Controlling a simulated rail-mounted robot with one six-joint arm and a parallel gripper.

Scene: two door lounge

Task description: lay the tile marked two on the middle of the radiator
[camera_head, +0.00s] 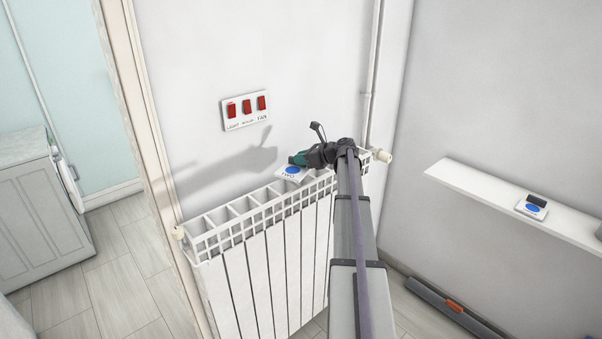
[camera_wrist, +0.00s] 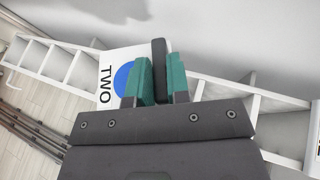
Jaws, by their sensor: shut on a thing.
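The tile marked TWO (camera_head: 290,175) is white with a blue disc and is at the top of the white radiator (camera_head: 262,272), near the middle of its length. In the wrist view the tile (camera_wrist: 110,65) shows its word TWO and a black upright grip. My gripper (camera_head: 298,158) is shut on that grip, with its green fingers (camera_wrist: 160,80) on either side. The radiator's open slats (camera_wrist: 215,90) show around the tile in the wrist view. I cannot tell whether the tile touches the radiator top.
A panel of red switches (camera_head: 246,108) is on the wall above the radiator. A white shelf (camera_head: 470,190) at the right holds another tile (camera_head: 531,208) with a blue disc and black grip. A doorway is at the left. A dark grey bar (camera_head: 445,305) lies along the floor.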

